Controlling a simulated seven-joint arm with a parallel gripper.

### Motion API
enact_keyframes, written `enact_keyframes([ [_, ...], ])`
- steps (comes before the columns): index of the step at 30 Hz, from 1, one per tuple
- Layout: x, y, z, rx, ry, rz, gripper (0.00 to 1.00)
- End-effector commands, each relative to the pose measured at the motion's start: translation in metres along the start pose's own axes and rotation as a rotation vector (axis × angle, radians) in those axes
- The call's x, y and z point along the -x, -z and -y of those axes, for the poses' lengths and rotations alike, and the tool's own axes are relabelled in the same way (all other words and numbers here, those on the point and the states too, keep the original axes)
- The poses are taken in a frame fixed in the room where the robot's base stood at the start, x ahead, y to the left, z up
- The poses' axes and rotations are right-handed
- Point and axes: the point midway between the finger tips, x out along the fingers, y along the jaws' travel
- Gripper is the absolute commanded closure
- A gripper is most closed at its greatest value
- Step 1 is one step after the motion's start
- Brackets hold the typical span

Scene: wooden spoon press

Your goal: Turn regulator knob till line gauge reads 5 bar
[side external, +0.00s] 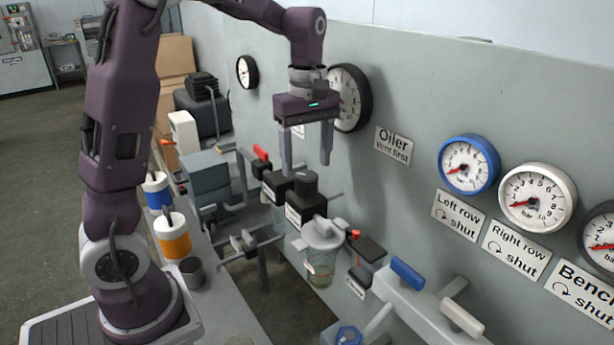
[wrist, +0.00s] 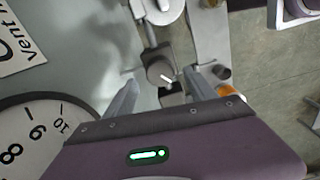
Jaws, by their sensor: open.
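My gripper (side external: 306,165) is open, fingers pointing down, with nothing between them in the side view. A black knob (side external: 305,182), probably the regulator knob, sits on a dark labelled body just below the fingertips. In the wrist view a round dark knob with a white mark (wrist: 162,70) shows between the spread fingertips (wrist: 162,78). I cannot tell any contact. A large black-rimmed wall gauge (side external: 362,98), possibly the line gauge, is behind my gripper and partly covered.
A clear bowl (side external: 321,262) hangs right of the knob, and a red-handled valve (side external: 261,153) is to its left. Blue (side external: 407,273) and white (side external: 462,317) levers stand at front right. Several smaller gauges (side external: 468,165) line the wall. Bench cans (side external: 172,236) are at left.

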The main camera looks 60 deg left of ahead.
Motion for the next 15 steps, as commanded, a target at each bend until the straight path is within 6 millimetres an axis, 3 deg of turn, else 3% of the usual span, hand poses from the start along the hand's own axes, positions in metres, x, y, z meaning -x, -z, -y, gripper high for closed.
enact_keyframes([
  [6,-0.038,-0.001,0.0,-0.002,0.002,0.002,0.35],
  [15,-0.046,-0.001,0.0,-0.005,-0.003,0.0,0.35],
])
